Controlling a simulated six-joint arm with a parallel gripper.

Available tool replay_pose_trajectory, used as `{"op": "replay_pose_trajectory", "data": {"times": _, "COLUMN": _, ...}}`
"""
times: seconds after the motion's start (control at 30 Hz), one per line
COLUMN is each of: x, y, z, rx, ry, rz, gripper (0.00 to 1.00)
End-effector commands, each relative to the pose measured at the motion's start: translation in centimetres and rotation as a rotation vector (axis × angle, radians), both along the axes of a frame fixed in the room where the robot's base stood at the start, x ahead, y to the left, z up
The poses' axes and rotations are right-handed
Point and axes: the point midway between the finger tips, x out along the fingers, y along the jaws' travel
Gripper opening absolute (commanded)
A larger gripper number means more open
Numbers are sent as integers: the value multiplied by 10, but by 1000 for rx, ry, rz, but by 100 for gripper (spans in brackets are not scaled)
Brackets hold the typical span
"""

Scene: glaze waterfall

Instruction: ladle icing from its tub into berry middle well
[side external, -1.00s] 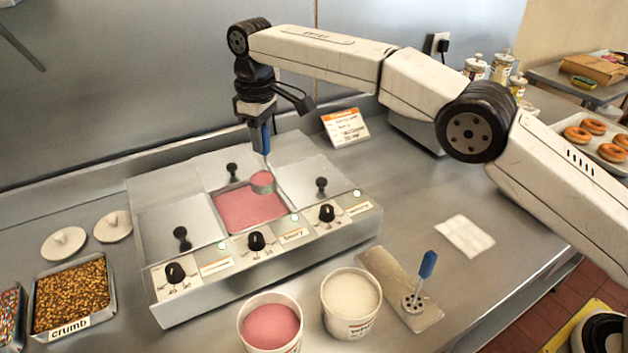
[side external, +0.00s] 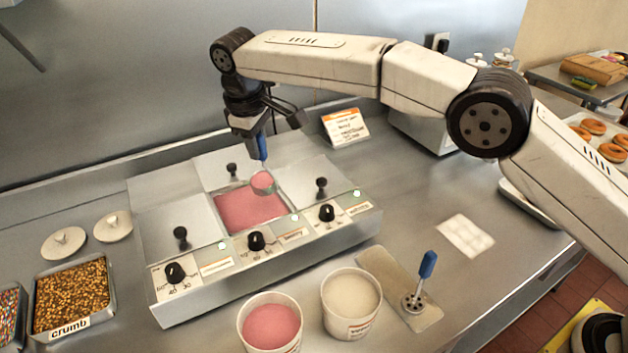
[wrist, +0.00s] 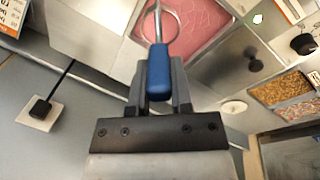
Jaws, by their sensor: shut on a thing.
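My gripper (side external: 255,132) is shut on the blue handle of a ladle (side external: 262,147), above the open middle well (side external: 245,212) of the steel warmer. The ladle's round bowl (side external: 263,182) hangs over the well's back part and looks pink; whether it touches the icing I cannot tell. The well holds pink icing. In the wrist view the blue handle (wrist: 159,72) sits between the jaws, with the pink well (wrist: 198,22) beyond. A tub of pink icing (side external: 270,325) and a tub of cream-white icing (side external: 350,297) stand in front of the warmer.
Lids with black knobs cover the wells beside the open one. A second blue-handled tool (side external: 427,265) stands on a steel rest (side external: 390,283) at right. A crumb tray (side external: 72,297) and two white lids (side external: 63,243) lie at left. A card (side external: 345,127) stands behind.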

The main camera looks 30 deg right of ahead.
Motion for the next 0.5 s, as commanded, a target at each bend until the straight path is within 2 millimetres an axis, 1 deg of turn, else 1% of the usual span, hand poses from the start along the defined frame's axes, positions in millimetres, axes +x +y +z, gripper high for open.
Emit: {"op": "replay_pose_trajectory", "data": {"times": 0.5, "x": -8, "y": 11, "z": 3, "rx": -97, "ry": -81, "rz": 1, "gripper": 0}}
